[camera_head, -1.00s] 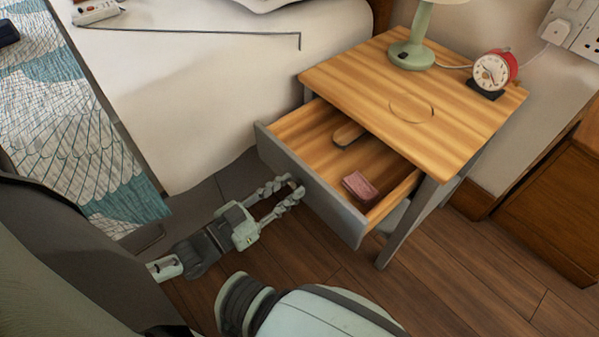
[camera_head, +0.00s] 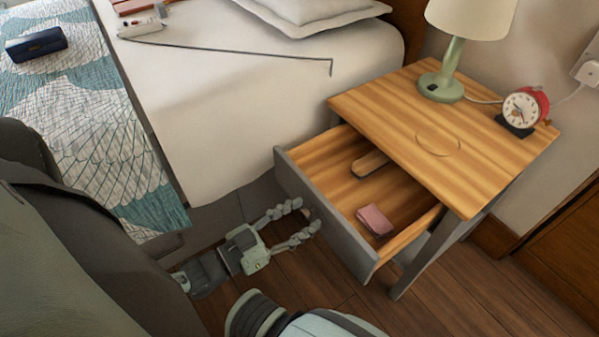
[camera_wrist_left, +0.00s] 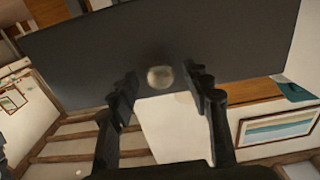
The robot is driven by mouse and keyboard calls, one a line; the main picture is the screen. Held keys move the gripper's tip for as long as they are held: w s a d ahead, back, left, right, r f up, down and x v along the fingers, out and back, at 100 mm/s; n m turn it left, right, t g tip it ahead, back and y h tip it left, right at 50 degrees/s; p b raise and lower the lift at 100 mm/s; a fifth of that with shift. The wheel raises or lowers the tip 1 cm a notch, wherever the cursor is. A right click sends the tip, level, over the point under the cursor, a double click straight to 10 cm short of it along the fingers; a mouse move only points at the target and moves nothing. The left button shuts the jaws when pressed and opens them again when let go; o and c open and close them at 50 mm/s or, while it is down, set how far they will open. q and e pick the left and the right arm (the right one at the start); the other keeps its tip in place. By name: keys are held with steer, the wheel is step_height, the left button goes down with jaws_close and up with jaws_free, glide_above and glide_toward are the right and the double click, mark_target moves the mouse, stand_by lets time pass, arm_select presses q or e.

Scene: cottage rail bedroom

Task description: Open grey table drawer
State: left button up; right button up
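The grey table (camera_head: 465,150) has a wooden top and grey legs. Its grey-fronted drawer (camera_head: 335,222) is pulled well out, showing its wooden inside. A pink block-like item (camera_head: 375,219) and a brown, elongated item (camera_head: 369,163) lie inside. My left gripper (camera_head: 308,214) is at the outer face of the drawer front, its fingers spread apart. In the left wrist view, a round pale knob (camera_wrist_left: 160,77) on the dark drawer front shows between and beyond the open fingertips (camera_wrist_left: 160,85), with gaps on both sides. My right gripper is not in view.
A green lamp (camera_head: 447,80) and a red alarm clock (camera_head: 524,108) stand on the tabletop. A bed (camera_head: 240,110) with white bedding is beside the table on the left. Wooden floor (camera_head: 470,290) is clear in front of the table.

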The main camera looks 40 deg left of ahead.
arm_select(q)
steer(key=v, duration=1.2)
steer(key=shift+w, duration=0.1)
stand_by(0.4)
